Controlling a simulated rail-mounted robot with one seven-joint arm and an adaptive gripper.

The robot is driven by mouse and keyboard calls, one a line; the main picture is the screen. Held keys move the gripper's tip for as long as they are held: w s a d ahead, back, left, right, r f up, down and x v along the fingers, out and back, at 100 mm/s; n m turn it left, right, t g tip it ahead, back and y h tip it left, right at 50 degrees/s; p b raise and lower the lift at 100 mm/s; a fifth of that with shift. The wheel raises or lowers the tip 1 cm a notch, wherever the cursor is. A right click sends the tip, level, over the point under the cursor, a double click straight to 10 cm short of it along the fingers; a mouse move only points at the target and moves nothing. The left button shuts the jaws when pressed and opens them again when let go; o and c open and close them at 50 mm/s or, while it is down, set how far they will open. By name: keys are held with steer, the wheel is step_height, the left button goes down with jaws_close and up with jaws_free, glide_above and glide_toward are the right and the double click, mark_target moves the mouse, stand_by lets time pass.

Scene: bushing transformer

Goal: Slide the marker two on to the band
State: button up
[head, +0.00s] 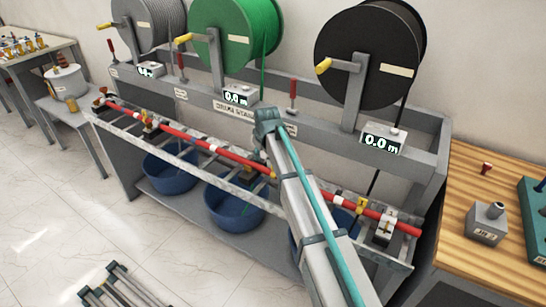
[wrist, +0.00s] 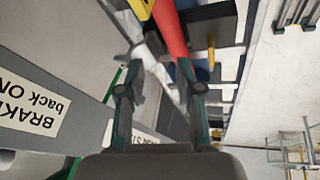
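A long red rod (head: 220,148) lies along the grey rack, with yellow pieces on it. At its right end are a yellow piece with a dark mark (head: 361,204) and a white block (head: 384,230). I cannot read which piece is marker two, nor tell the band for certain. In the wrist view the red rod (wrist: 170,30) runs past a yellow piece (wrist: 139,8). My gripper (wrist: 158,92) has its two fingers apart, with a pale grey part (wrist: 152,58) showing beyond and between them. I see no contact. In the head view my arm hides the fingertips.
Black (head: 368,55), green (head: 236,35) and grey (head: 148,22) reels stand above the rack. Blue tubs (head: 236,207) sit below. A wooden bench (head: 462,258) is at the right. In the wrist view a "BRAKE back ON" panel (wrist: 38,105) is close on the left.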

steer(key=s+d+r+n+g+y+p, duration=0.25)
steer(key=d+r, duration=0.35)
steer(key=d, duration=0.3)
steer(key=shift+n, duration=0.45)
steer(key=p+x, duration=0.1)
steer(key=x, duration=0.2)
steer(key=p+x, duration=0.1)
steer(key=x, duration=0.3)
steer(key=s+p+x, duration=0.1)
steer(key=x, duration=0.3)
steer(key=shift+f+p, duration=0.2)
steer(key=shift+p, duration=0.1)
jaws_close()
